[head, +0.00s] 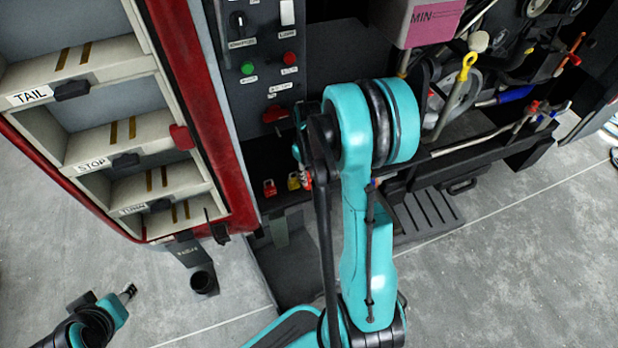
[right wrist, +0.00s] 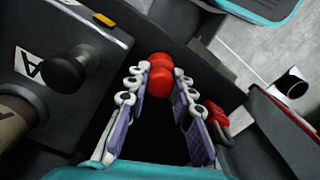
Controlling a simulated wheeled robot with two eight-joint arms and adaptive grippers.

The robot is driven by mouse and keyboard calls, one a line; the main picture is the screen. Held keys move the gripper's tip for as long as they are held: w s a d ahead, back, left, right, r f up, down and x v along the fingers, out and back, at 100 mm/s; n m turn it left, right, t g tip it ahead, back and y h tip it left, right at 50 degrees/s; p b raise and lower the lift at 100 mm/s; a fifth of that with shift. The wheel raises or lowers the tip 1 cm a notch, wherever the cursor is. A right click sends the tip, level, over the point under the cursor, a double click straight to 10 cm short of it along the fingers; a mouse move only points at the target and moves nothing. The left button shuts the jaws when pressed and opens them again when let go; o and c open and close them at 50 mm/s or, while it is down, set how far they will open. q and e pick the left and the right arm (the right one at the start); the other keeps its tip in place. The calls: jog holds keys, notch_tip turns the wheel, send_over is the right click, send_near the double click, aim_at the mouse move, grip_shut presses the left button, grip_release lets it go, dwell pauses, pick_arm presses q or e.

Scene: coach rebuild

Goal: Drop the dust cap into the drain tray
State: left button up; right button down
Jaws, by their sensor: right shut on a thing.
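My right gripper (right wrist: 160,98) is shut on a red rounded cap (right wrist: 159,80), which sits between its pale fingertips in the right wrist view. I take this to be the dust cap. In the head view the right gripper (head: 304,172) is largely hidden by my own arm, in front of the dark lower panel. A dark slatted tray-like piece (head: 428,212) lies low right of the arm; I cannot tell if it is the drain tray. My left gripper (head: 128,292) is at the lower left, small and apart from everything; its jaws are unclear.
A red padlock (head: 268,187) and a yellow padlock (head: 293,182) hang beside the right gripper. A red-framed rack (head: 195,90) with labelled shelves stands left. A black cup (head: 204,281) is below it. Hoses and a pink-labelled box (head: 432,22) are at upper right. Grey floor is open.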

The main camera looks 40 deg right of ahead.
jog(key=shift+f, duration=0.35)
jog(key=shift+f, duration=0.2)
jog(key=c, duration=1.3)
grip_release()
jog(key=shift+r, duration=0.1)
jog(key=shift+r, duration=0.1)
